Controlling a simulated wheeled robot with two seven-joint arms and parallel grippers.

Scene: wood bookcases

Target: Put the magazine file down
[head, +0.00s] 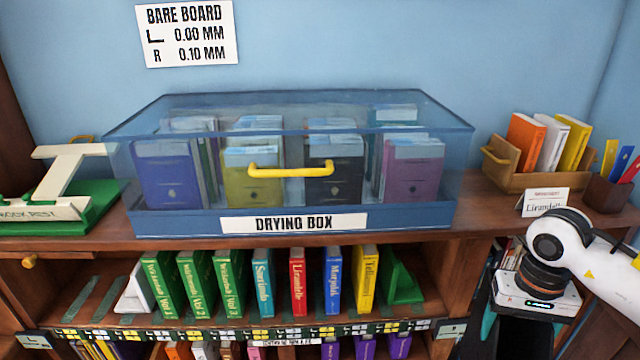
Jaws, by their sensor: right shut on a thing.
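My right gripper (538,297) is at the lower right, in front of the right-hand bay of the bookcase. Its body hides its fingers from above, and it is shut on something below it. A dark, upright-sided thing (522,333) shows just under the gripper, with teal edges beside it; it looks like the magazine file, but most of it is hidden. I cannot tell whether its base touches a surface. My left gripper is not in view.
A clear drying box (293,222) with a yellow handle stands on the bookcase top. A wooden book tray (502,180), a small card (543,202) and a pencil cup (607,193) stand at right. Several books, including a red one (298,283), fill the shelf below.

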